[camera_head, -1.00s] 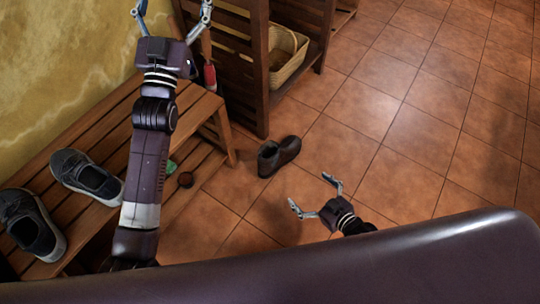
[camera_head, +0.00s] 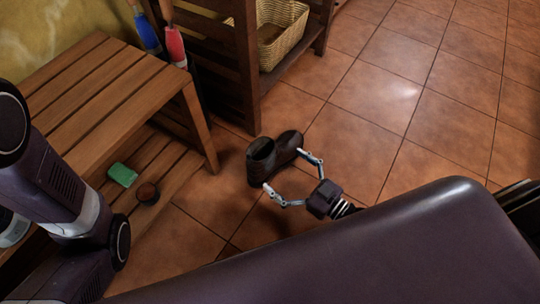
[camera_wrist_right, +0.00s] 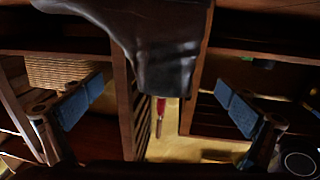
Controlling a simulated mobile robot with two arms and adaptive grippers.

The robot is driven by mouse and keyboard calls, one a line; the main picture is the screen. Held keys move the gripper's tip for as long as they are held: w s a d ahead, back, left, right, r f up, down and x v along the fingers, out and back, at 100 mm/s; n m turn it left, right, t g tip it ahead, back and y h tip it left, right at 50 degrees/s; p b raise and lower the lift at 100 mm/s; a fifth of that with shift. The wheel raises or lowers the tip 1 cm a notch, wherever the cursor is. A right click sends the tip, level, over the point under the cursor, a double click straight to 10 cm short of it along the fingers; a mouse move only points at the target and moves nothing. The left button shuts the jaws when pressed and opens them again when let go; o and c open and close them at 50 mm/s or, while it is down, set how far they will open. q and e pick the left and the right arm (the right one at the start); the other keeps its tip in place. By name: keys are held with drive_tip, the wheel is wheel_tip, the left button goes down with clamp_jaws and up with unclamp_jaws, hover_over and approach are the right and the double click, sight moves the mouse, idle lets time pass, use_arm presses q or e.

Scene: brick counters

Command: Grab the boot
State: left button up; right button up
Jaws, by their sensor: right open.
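A dark brown ankle boot (camera_head: 274,156) stands on the tiled floor in the head view, just in front of the wooden rack. My right gripper (camera_head: 294,174) is open, with its fingertips close to either side of the boot's near side. In the right wrist view the boot (camera_wrist_right: 158,45) hangs large in the upper middle, and the open right gripper (camera_wrist_right: 158,108) shows a blue-padded finger on each side. I cannot tell whether a finger touches the boot. My left gripper is out of view; only my left arm shows at the left.
A slatted wooden bench (camera_head: 100,75) stands at the left, with a green block (camera_head: 122,175) and a small round tin (camera_head: 147,193) on its lower shelf. A dark wooden rack (camera_head: 240,65) holds a wicker basket (camera_head: 283,32). Open tiled floor lies to the right.

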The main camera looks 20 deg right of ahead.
sight(271, 161)
drive_tip(key=b+x, duration=0.1)
drive_tip(key=x, duration=0.1)
drive_tip(key=shift+w+a, duration=0.25)
drive_tip(key=shift+w, duration=0.05)
drive_tip(key=b+x, duration=0.3)
drive_tip(key=x, duration=0.1)
drive_tip(key=shift+s+a+f, duration=0.1)
drive_tip(key=shift+w+a+b, duration=0.25)
drive_tip(key=shift+w+b, duration=0.15)
drive_tip(key=c, duration=1.9)
drive_tip(key=shift+r, duration=0.25)
drive_tip(key=shift+c, duration=1)
